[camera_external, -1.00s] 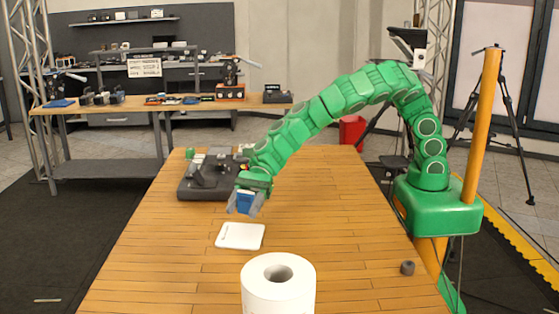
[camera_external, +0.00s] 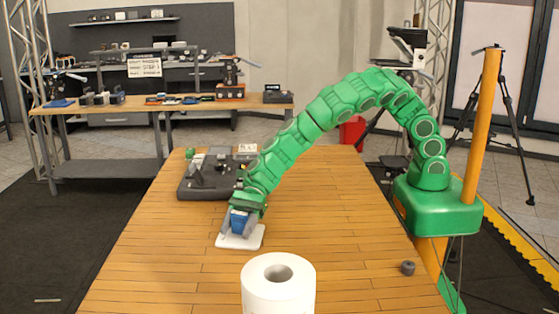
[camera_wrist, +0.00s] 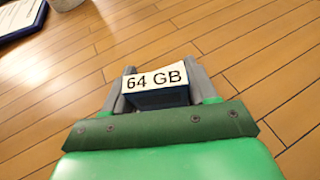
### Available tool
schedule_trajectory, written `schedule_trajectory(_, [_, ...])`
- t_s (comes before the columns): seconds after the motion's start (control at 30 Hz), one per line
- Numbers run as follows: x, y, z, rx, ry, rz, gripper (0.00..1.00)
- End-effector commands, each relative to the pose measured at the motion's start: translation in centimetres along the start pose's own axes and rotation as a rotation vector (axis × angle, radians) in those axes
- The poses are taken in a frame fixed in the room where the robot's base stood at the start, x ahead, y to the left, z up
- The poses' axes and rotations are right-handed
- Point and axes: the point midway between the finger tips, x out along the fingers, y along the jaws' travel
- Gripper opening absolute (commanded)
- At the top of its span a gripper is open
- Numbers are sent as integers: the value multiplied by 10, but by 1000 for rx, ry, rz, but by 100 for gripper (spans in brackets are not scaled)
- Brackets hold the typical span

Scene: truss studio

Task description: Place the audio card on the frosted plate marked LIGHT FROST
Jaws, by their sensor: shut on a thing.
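My gripper (camera_external: 238,230) is shut on a small blue card (camera_external: 239,220). In the wrist view the card (camera_wrist: 158,98) sits between the two grey fingers, and its white label reads "64 GB"; no audio marking shows. A white plate (camera_external: 252,241) lies flat on the wooden table. In the outside view the fingertips and card are low over the plate; I cannot tell whether they touch it. The plate's marking is not readable, and the gripper covers part of it.
A dark grey device (camera_external: 205,180) stands just behind and left of my gripper. A white paper roll (camera_external: 278,285) stands at the table's front. A small dark cylinder (camera_external: 407,268) is at the right. The table's middle right is clear. A dark-edged white sheet (camera_wrist: 18,15) shows in the wrist view.

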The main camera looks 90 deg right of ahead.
Motion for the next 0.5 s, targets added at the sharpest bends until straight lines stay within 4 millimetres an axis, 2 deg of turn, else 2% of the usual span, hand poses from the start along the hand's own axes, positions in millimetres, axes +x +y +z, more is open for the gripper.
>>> schedule_trajectory(0.3, [0,0,-2,0,-1,0,28])
schedule_trajectory(0.33, [1,0,-2,-1,-1,0,58])
schedule_trajectory(0.5, [1,0,-1,-1,-1,0,82])
